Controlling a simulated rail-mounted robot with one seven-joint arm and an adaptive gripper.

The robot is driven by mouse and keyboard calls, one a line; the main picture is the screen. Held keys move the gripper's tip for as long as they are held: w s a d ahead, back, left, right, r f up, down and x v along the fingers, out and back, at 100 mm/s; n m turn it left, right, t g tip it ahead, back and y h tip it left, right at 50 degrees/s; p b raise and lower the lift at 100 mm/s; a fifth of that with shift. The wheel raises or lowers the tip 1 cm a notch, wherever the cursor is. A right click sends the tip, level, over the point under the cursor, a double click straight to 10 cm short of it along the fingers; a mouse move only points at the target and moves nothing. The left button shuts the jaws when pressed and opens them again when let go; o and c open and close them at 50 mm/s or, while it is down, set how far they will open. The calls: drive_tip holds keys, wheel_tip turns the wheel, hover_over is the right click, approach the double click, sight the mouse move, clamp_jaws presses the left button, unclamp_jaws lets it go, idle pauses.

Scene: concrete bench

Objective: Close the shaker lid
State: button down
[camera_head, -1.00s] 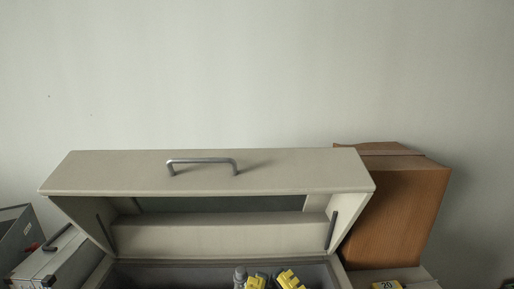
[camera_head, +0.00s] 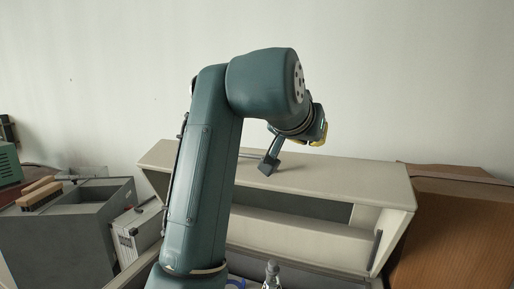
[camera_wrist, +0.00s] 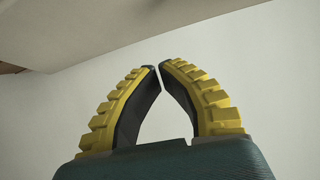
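The shaker is a beige-grey case in the head view. Its lid (camera_head: 345,178) is raised, and the opening below shows dark inside. The lid's metal handle is mostly hidden behind my arm. My gripper (camera_wrist: 160,65) has yellow ribbed fingers with dark inner pads. In the wrist view their tips come almost together, with only a sliver between them and nothing held. In the head view my gripper is partly hidden behind my wrist above the lid's front face. I cannot tell whether it touches the lid.
A clear bottle (camera_head: 271,274) stands inside the shaker. A brown box (camera_head: 462,225) is close on the right. A grey bin (camera_head: 62,240) with a wooden-topped brush (camera_head: 40,195) and a light grey case (camera_head: 138,232) are on the left. The wall behind is bare.

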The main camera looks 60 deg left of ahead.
drive_tip(key=s+a+r+n+g, duration=0.1)
drive_tip(key=s+a+r+g, duration=0.15)
drive_tip(key=s, duration=0.35)
drive_tip(key=s+a+r+n+g, duration=0.1)
drive_tip(key=s+a+r, duration=0.1)
drive_tip(key=s+a, duration=0.25)
drive_tip(key=p, duration=0.4)
hover_over(251, 169)
drive_tip(key=w+a, duration=0.2)
drive_tip(key=w, duration=0.1)
drive_tip(key=shift+t+h, duration=0.25)
drive_tip(key=shift+h, duration=0.05)
wheel_tip(251, 169, down, 6)
drive_tip(key=shift+a+r, duration=0.15)
drive_tip(key=shift+a+f+b, duration=0.1)
drive_tip(key=shift+f+b, duration=0.3)
drive_tip(key=shift+s+d+f, duration=0.2)
drive_tip(key=shift+s+d, duration=0.4)
drive_tip(key=shift+s, duration=0.1)
drive_tip(key=shift+s+d+f, duration=0.2)
drive_tip(key=shift+s+d, duration=0.4)
drive_tip(key=shift+s, duration=0.1)
drive_tip(key=shift+s, duration=0.1)
